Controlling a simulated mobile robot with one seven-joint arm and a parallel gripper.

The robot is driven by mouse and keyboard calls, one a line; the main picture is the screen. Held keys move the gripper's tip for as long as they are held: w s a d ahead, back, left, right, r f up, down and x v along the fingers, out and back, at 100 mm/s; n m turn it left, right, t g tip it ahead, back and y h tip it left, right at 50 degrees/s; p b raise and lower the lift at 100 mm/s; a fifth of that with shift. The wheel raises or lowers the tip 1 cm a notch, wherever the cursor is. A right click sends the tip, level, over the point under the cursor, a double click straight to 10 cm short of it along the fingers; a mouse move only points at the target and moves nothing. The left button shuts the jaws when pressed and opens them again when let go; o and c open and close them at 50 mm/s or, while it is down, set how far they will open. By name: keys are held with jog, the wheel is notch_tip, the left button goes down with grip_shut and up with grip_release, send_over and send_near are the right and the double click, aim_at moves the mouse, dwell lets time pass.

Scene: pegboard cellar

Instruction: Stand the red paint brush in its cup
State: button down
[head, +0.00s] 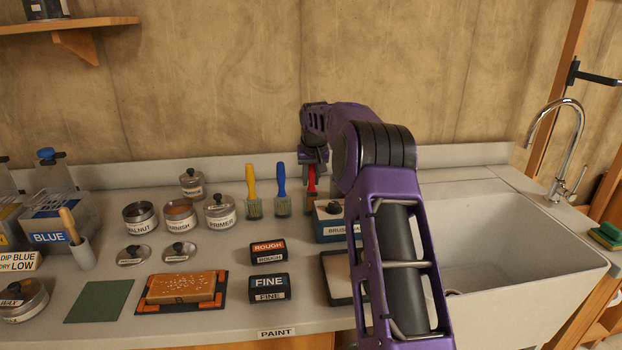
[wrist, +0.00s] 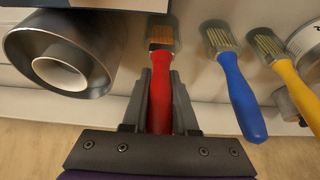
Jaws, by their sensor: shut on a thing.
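The red paint brush (head: 311,184) is upright, bristles down, at the right end of the brush row. In the wrist view my gripper (wrist: 160,80) is shut on its red handle (wrist: 160,105). My gripper also shows in the head view (head: 312,168), partly hiding the handle. A clear cup (wrist: 162,22) shows around or just below the bristles; I cannot tell whether they are inside it or how deep. The blue brush (head: 281,180) and yellow brush (head: 251,181) stand in clear cups to the left of the red one.
A blue box (head: 328,230) with a "BRUSH" label stands close in front of the red brush. A shiny metal cylinder (wrist: 60,60) is beside the brush in the wrist view. Cans, including a primer can (head: 220,213), stand left; a sink (head: 500,240) lies right.

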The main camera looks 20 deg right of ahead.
jog(key=c, duration=0.6)
grip_release()
jog(key=shift+r, duration=0.1)
jog(key=p+v, duration=0.1)
jog(key=v, duration=1.6)
jog(key=shift+r, duration=0.15)
jog(key=shift+s, duration=0.2)
